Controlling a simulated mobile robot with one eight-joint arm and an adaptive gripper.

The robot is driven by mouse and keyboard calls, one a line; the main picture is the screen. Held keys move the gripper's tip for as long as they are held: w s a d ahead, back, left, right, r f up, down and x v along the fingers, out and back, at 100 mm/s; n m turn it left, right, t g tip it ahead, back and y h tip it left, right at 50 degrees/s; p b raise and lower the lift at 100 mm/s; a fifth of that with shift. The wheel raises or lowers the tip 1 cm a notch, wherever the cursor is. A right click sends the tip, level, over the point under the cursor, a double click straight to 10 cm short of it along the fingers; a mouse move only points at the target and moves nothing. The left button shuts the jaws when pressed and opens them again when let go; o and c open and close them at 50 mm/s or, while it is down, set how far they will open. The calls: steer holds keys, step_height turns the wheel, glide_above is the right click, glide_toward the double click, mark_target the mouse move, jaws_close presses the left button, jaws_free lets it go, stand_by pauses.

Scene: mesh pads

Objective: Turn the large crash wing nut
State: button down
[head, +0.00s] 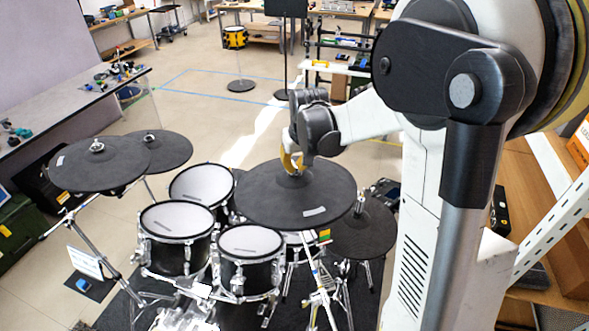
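My gripper (294,167), partly yellow, points down at the centre of a large dark cymbal pad (270,205) in the middle of the head view. Its fingertips are at or just above the pad's centre, where a small bit of light metal shows. The wing nut there is mostly hidden by the gripper, and I cannot tell whether the fingers touch it. The fingers are too small and overlapped to show whether they are open or shut. The pad lies slightly tilted on its stand, with a light label near its front edge.
Two more cymbal pads (100,170) (165,148) stand at the left, with metal nuts on top. Several white-headed drums (178,218) sit left of and below the middle pad. Another dark pad (362,235) is at the lower right. Wooden shelving (555,185) stands at the right edge. Open floor lies behind.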

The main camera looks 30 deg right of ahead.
steer(key=n, duration=0.1)
steer(key=n+y+b, duration=0.1)
steer(key=n, duration=0.1)
steer(key=n+y, duration=0.1)
steer(key=n, duration=0.1)
steer(key=shift+d+f+b, duration=0.1)
steer(key=shift+d+b, duration=0.25)
steer(key=n+y, duration=0.1)
steer(key=n, duration=0.1)
steer(key=n+g+y+b, duration=0.1)
steer(key=n, duration=0.2)
steer(key=shift+w+d, duration=0.15)
steer(key=shift+g, duration=0.3)
steer(key=c, duration=1.6)
jaws_free()
steer(key=shift+o, duration=0.2)
steer(key=v, duration=1.2)
steer(key=shift+d, duration=0.15)
